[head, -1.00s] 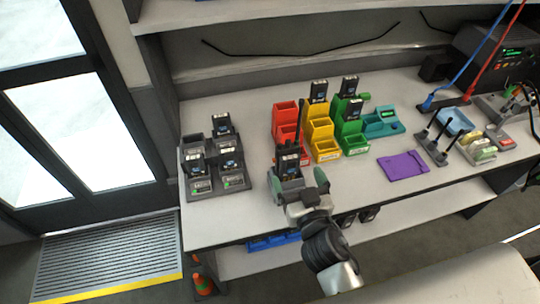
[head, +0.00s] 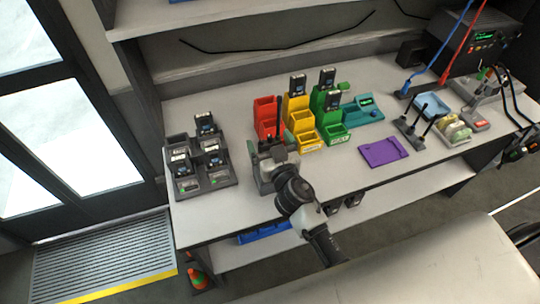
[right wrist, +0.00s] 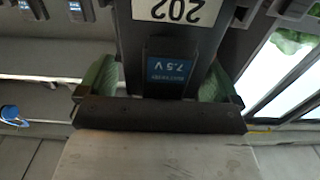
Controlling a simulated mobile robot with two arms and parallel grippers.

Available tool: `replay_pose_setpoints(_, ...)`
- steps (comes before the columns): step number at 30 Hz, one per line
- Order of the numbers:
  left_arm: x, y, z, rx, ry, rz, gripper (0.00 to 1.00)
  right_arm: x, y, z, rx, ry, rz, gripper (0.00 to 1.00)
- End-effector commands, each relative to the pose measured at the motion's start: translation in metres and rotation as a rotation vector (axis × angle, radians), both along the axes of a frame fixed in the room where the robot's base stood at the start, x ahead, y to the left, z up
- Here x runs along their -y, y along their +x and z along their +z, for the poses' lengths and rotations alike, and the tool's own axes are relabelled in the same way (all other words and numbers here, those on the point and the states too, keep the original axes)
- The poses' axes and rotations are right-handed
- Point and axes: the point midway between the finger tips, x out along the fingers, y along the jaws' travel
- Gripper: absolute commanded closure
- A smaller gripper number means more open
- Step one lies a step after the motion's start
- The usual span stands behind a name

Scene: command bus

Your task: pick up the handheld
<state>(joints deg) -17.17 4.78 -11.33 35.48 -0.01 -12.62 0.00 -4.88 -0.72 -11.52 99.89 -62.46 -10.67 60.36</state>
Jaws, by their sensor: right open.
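The handheld, a black two-way radio (head: 270,147) with an upright antenna, stands near the front of the bench, left of centre in the head view. My right gripper (head: 275,168) is at it from the front and hides its lower part. In the right wrist view the handheld's back (right wrist: 175,68), with a "202" label and a blue "7.5 V" mark, lies between the two green fingers of my right gripper (right wrist: 160,82). The jaws are open, one finger on each side of it. I cannot tell whether they touch it. My left gripper is out of view.
A grey charger rack (head: 222,181) with several black packs stands to the left. Red (head: 266,115), yellow (head: 301,121) and green (head: 333,116) bins stand just behind. A purple mat (head: 384,151) lies to the right, with bare bench in front of it.

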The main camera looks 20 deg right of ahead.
Motion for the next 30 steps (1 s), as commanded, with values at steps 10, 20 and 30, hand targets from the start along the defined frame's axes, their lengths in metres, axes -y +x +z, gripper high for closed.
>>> replay_pose_setpoints(10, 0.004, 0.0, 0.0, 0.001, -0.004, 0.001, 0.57, 0.0, -0.001, 0.0, 0.0, 0.0, 0.0, 0.46)
replay_pose_setpoints(20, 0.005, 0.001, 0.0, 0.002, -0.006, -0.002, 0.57, 0.0, 0.0, 0.001, 0.002, 0.0, 0.001, 0.74)
replay_pose_setpoints(30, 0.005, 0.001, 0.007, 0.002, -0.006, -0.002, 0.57, 0.0, 0.0, 0.017, 0.004, -0.001, 0.0, 0.74)
